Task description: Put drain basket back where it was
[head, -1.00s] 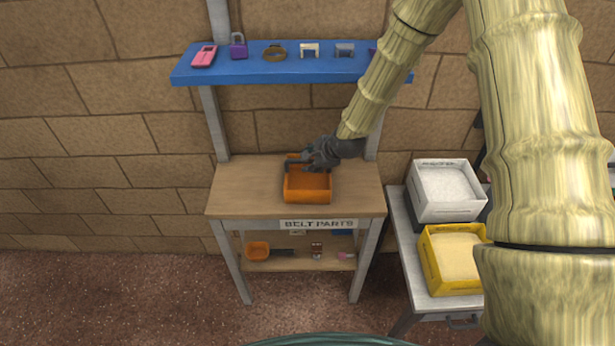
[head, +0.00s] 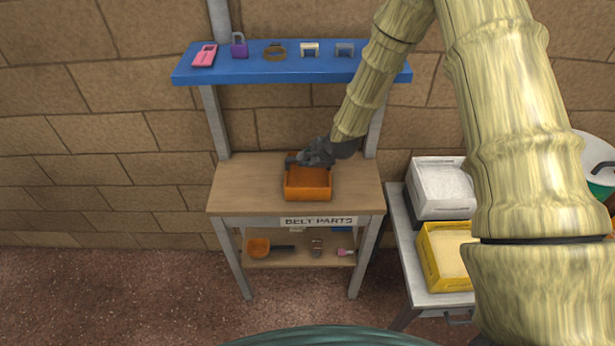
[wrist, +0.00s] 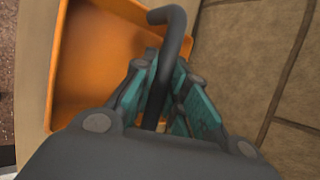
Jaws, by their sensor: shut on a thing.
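An open orange box (head: 307,194), the likely drain basket, is at the bench top, towards its back middle. My gripper (head: 308,159) is over the box's back rim. In the wrist view, the gripper (wrist: 165,90) is shut on a dark grey hooked bar (wrist: 175,40), which stands between its teal pads and bends left at the top. The orange box (wrist: 105,55) lies just left of the bar. My gripper hides the bar's lower end, so I cannot tell whether it joins the box.
The wooden bench (head: 240,185) is clear on both sides of the box. A blue shelf (head: 230,74) with small parts hangs above. An orange scoop (head: 258,247) lies on the lower shelf. A white bin (head: 441,188) and a yellow bin (head: 444,256) stand to the right.

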